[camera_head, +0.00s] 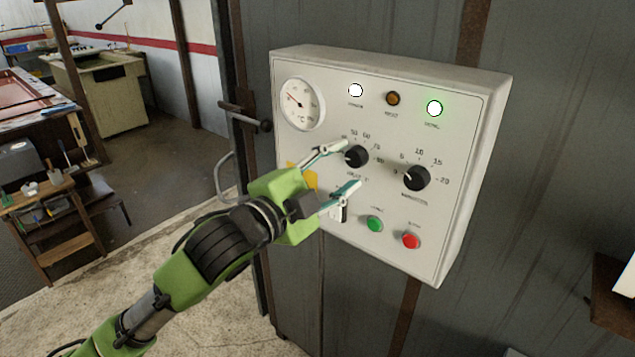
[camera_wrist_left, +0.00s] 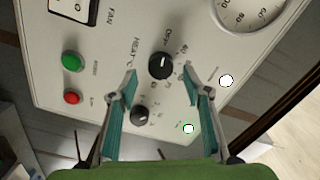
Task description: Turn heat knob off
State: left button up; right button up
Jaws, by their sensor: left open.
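The white control panel (camera_head: 455,85) is on a grey wall. Its heat knob (camera_head: 356,157) is round and black, with a numbered scale around it. In the left wrist view the heat knob (camera_wrist_left: 162,66) lies between the fingertips, by the words OFF and HEAT. My left gripper (camera_head: 350,167) is open, its teal-padded fingers pointing at the panel on either side of the knob. The left gripper also shows in the wrist view (camera_wrist_left: 162,70), with a gap on each side of the knob. Contact cannot be told. My right gripper is not in view.
A second black knob (camera_head: 417,178) sits right of the heat knob. Below are a green button (camera_head: 375,224) and a red button (camera_head: 411,241). A round gauge (camera_head: 302,104) and several lamps are above. A partly hidden switch (camera_wrist_left: 72,10) is marked FAN. A door handle (camera_head: 245,117) sticks out left.

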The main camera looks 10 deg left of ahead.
pick_arm(q)
jog(key=v, duration=0.9)
